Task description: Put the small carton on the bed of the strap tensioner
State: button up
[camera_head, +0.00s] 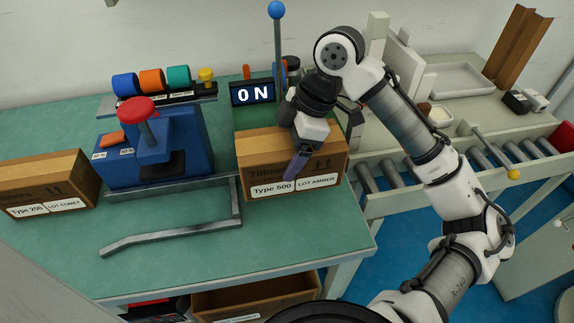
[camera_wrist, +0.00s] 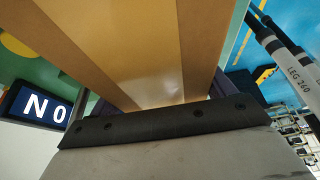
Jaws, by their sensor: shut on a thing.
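A brown carton (camera_head: 270,164) labelled "Type 500" and "LOT AMBER" is at the right end of the green bench. My gripper (camera_head: 298,158) comes down over it from above and is shut on it. In the wrist view the carton (camera_wrist: 152,50) fills the space ahead of the gripper, with a shiny tape band down its middle. A green device (camera_head: 243,121) with a lit "ON" display (camera_head: 252,93) and a blue-balled lever (camera_head: 277,45) stands behind the carton; it looks like the strap tensioner. The carton hides its bed, so I cannot tell whether they touch.
A blue press (camera_head: 178,150) with a red knob stands left of the carton. Another carton (camera_head: 47,183), labelled "Type 250" and "LOT COMET", lies at far left. A bent metal bar (camera_head: 165,235) lies in front. A roller conveyor (camera_head: 430,171) runs along the right.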

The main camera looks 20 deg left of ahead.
jog(key=shift+f, duration=2.55)
jog(key=shift+f, duration=0.2)
jog(key=o, duration=1.3)
jog(key=shift+r, duration=0.1)
jog(key=v, duration=1.2)
jog(key=shift+r, duration=0.15)
jog(key=shift+a, duration=0.1)
